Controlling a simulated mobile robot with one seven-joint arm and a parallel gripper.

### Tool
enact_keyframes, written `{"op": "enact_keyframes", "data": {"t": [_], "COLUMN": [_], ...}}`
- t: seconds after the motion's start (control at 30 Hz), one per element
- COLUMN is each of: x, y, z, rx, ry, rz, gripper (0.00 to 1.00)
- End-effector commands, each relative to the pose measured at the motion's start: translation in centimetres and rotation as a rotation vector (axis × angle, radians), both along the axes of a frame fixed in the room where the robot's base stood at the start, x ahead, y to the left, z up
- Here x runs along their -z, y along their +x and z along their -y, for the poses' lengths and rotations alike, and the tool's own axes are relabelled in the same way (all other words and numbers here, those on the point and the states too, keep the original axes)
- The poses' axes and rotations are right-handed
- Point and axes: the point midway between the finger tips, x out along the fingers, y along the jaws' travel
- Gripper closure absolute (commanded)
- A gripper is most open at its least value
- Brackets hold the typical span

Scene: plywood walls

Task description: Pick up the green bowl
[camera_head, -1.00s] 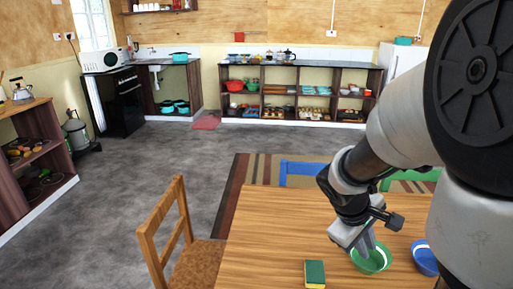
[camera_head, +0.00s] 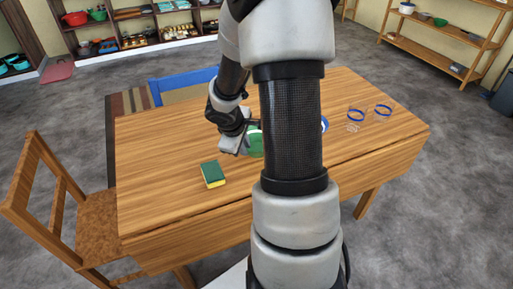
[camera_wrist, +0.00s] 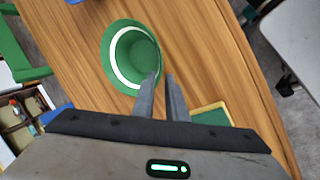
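The green bowl (camera_wrist: 118,55) has a white band inside. In the wrist view it lies beyond my fingertips, on the left. My gripper (camera_wrist: 161,76) has its two fingers a small gap apart, with the left fingertip overlapping the bowl's near right rim. Whether it touches the rim is not clear. In the head view my gripper (camera_head: 240,150) is low over the table beside the green bowl (camera_head: 255,142). My arm hides much of the bowl there.
The wooden table (camera_head: 165,150) carries a green and yellow sponge (camera_head: 212,174) in front of my gripper. A blue bowl (camera_head: 325,124) is mostly behind my arm. Blue-rimmed glasses (camera_head: 356,115) stand on the right. A wooden chair (camera_head: 50,190) is at the left.

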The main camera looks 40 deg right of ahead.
Motion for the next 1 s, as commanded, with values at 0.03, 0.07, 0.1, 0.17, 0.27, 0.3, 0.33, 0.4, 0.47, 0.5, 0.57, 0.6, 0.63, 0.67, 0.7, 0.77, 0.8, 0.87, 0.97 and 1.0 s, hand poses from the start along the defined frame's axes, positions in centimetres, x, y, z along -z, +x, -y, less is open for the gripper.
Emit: {"op": "enact_keyframes", "data": {"t": [0.03,0.07,0.1,0.17,0.27,0.3,0.33,0.4,0.47,0.5,0.57,0.6,0.63,0.67,0.7,0.77,0.8,0.87,0.97,1.0], "x": [0.3,0.5,0.9,1.7,3.1,3.6,3.9,4.4,4.6,4.6,4.6,4.6,4.6,4.6,4.6,4.6,4.6,4.6,4.5,4.5], "y": [0.0,0.0,0.0,0.0,0.0,0.2,0.3,0.5,0.6,0.6,0.6,0.6,0.6,0.6,0.6,0.6,0.6,0.6,0.6,0.6], "z": [0.1,0.3,0.5,1.0,2.0,2.2,2.3,2.6,2.7,2.7,2.7,2.7,2.7,2.7,2.7,2.7,2.7,2.7,2.7,2.7], "rx": [0.001,0.001,0.001,0.002,0.003,0.000,0.001,0.000,0.000,0.000,0.000,0.000,0.000,0.000,0.000,0.000,0.000,0.000,0.000,0.000], "ry": [0.000,0.000,0.001,0.001,0.002,0.001,0.001,0.000,0.000,0.000,0.000,0.000,0.000,0.000,0.000,0.000,0.000,0.000,0.000,0.000], "rz": [0.000,0.000,-0.001,-0.002,-0.002,-0.002,-0.001,-0.001,-0.001,-0.001,0.000,0.000,0.000,0.000,0.000,-0.001,-0.001,-0.001,0.000,0.000], "gripper": [0.88,0.88,0.88,0.88,0.88,0.88,0.88,0.88,0.88,0.88,0.88,0.88,0.88,0.88,0.89,0.99,1.00,1.00,1.00,1.00]}}
